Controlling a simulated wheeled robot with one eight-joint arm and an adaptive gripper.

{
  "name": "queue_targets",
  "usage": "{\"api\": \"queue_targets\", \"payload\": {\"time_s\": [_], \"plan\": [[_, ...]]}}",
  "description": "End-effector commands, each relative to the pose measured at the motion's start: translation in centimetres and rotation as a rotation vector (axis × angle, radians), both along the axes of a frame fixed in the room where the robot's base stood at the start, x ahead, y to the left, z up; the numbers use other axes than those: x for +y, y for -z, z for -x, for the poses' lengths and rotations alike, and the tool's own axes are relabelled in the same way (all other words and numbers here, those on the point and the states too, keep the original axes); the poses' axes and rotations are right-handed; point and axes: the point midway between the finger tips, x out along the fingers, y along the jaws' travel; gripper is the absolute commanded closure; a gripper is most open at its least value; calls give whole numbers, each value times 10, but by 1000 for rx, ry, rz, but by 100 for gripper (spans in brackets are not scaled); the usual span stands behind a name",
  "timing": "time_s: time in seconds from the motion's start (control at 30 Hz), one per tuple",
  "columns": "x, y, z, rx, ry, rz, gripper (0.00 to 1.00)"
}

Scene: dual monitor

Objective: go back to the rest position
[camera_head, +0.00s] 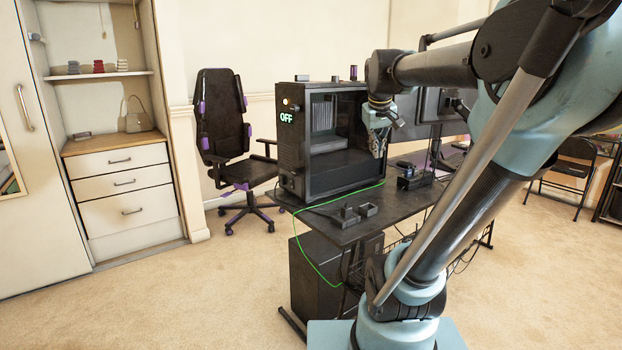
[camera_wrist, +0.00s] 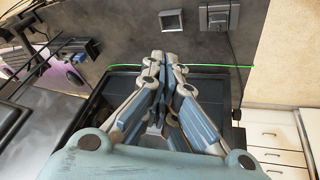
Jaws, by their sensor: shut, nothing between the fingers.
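My gripper (camera_head: 378,148) hangs at the end of my arm beside the glass side of a black computer case, above the desk (camera_head: 415,205). In the wrist view my gripper (camera_wrist: 164,58) has its fingers together with nothing between them. The computer case (camera_head: 291,155) stands upright on the desk, with a lit button and a green "OFF" on its front. My arm crosses the right half of the head view and hides part of the desk and the monitors.
A monitor (camera_head: 427,104) stands behind my gripper. Small black items (camera_head: 347,215) lie at the desk's near edge, and a green cable (camera_head: 303,252) hangs there. A black and purple chair (camera_head: 222,130) stands left of the desk. The carpet (camera_head: 200,290) at front left is clear.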

Motion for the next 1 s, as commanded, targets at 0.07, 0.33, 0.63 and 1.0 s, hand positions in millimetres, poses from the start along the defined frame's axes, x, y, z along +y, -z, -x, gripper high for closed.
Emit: {"api": "queue_targets", "payload": {"time_s": [0.07,0.33,0.63,1.0], "plan": [[0,32,32,26,22,-20,100],[4,139,131,119,99,-88,100],[11,229,206,195,161,-140,100],[12,243,217,209,171,-148,100]]}}
